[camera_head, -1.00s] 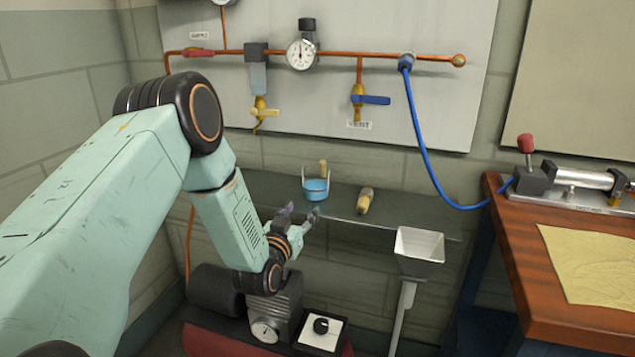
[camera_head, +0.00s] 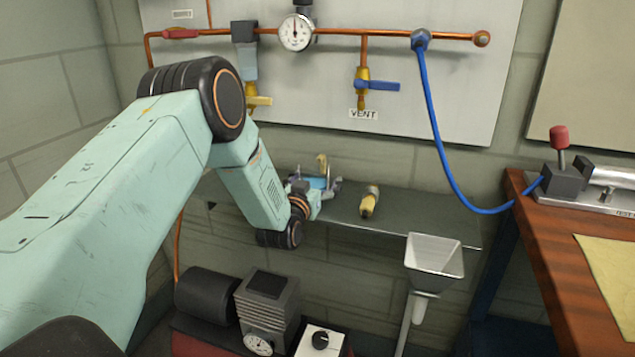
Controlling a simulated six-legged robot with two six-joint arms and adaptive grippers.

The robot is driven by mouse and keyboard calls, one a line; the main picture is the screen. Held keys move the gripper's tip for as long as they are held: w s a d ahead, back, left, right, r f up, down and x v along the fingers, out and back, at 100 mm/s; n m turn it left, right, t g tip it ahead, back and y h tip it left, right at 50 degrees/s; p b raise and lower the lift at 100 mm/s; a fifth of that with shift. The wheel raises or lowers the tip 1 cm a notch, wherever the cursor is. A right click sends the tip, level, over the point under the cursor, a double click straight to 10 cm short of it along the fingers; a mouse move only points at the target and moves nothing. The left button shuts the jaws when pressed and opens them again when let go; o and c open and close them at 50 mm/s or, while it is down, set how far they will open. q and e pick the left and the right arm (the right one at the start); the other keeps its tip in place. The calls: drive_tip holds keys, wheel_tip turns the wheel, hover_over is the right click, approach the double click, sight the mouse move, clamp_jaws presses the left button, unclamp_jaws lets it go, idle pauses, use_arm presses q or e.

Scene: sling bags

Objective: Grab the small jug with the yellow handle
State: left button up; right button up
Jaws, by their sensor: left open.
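The small jug (camera_head: 316,182) with blue contents stands on the grey shelf below the pipe panel. Its yellow handle (camera_head: 322,162) sticks up at the back. My left gripper (camera_head: 322,189) is at the jug, with its fingers open in front of it or around its sides; I cannot tell whether they touch it. The gripper and wrist hide much of the jug's lower part. My right gripper is not in view.
A yellow tool-like object (camera_head: 368,204) lies on the shelf (camera_head: 420,215) right of the jug. A metal funnel (camera_head: 434,258) stands in front of the shelf. A compressor (camera_head: 268,310) is below. A wooden bench (camera_head: 560,255) is at right, and a blue hose (camera_head: 440,150) hangs above.

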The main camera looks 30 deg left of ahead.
use_arm(q)
drive_tip(key=shift+w+a, duration=0.1)
drive_tip(key=shift+a, duration=0.2)
drive_tip(key=shift+d, duration=0.2)
drive_tip(key=c, duration=0.3)
drive_tip(key=shift+a, duration=0.15)
drive_tip(key=c, duration=1.1)
drive_tip(key=shift+c, duration=0.2)
